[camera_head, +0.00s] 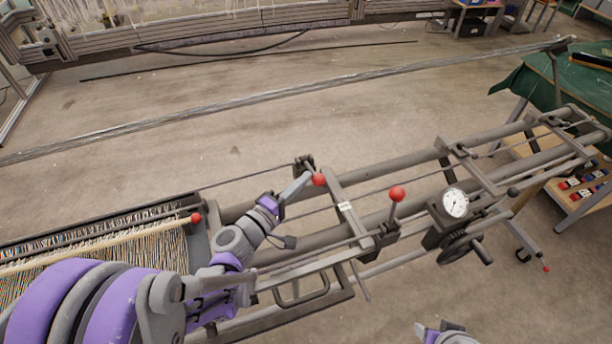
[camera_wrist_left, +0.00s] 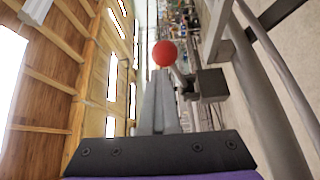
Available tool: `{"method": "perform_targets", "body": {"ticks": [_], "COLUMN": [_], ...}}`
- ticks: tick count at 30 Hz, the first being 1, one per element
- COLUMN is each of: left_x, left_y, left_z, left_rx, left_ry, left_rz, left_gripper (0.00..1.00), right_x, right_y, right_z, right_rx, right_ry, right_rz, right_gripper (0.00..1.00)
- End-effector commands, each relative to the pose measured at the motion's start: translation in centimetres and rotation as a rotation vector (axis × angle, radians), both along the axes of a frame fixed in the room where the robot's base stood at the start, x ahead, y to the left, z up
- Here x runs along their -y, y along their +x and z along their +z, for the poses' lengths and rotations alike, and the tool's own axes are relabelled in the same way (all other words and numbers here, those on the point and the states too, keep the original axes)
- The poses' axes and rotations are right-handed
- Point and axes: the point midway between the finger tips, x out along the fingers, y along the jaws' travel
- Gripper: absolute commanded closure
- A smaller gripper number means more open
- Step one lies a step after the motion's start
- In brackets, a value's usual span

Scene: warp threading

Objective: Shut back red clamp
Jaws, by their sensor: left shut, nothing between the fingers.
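The back red clamp has a dark block (camera_head: 304,163) on the back rail and a red ball knob (camera_head: 318,180). My left gripper (camera_head: 303,180) is shut and empty, its fingertips right by this knob. In the left wrist view the closed fingers (camera_wrist_left: 160,108) point at the red knob (camera_wrist_left: 164,54), just past their tips; I cannot tell whether they touch. The dark clamp block (camera_wrist_left: 212,85) shows to the right there. The clamp's lever is mostly hidden. Part of my right gripper (camera_head: 445,334) shows at the bottom edge, its fingers unclear.
A second clamp's red knob (camera_head: 397,194) stands upright on its lever at the front rail. A dial gauge (camera_head: 455,204) and handwheel are farther right. A crossbar (camera_head: 345,208) runs close beside my left gripper. Warp threads (camera_head: 100,245) and a red-tipped rod (camera_head: 150,230) lie left.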

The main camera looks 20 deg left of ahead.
Motion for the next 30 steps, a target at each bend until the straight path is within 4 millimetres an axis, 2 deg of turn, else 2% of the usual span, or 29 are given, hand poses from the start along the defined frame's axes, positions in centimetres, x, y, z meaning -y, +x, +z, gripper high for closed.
{"method": "perform_targets", "body": {"ticks": [1,3,10,30], "left_x": [-0.1,-0.7,-1.9,-2.1], "left_y": [-1.2,-2.3,-4.8,-5.1], "left_z": [-0.1,-0.2,-0.2,0.2], "left_rx": [0.001,0.001,0.000,0.001], "left_ry": [0.002,0.002,-0.001,-0.001], "left_rz": [-0.007,-0.004,0.001,0.003], "left_gripper": [1.00,1.00,1.00,1.00], "right_x": [0.0,0.0,0.0,0.0], "right_y": [0.0,-0.1,-0.1,0.0], "right_z": [-0.2,-0.3,-0.5,-0.1], "right_rx": [-0.001,-0.001,-0.002,0.000], "right_ry": [0.000,0.000,0.000,0.000], "right_rz": [0.000,0.000,0.000,0.000], "right_gripper": [0.49,0.49,0.49,0.49]}}
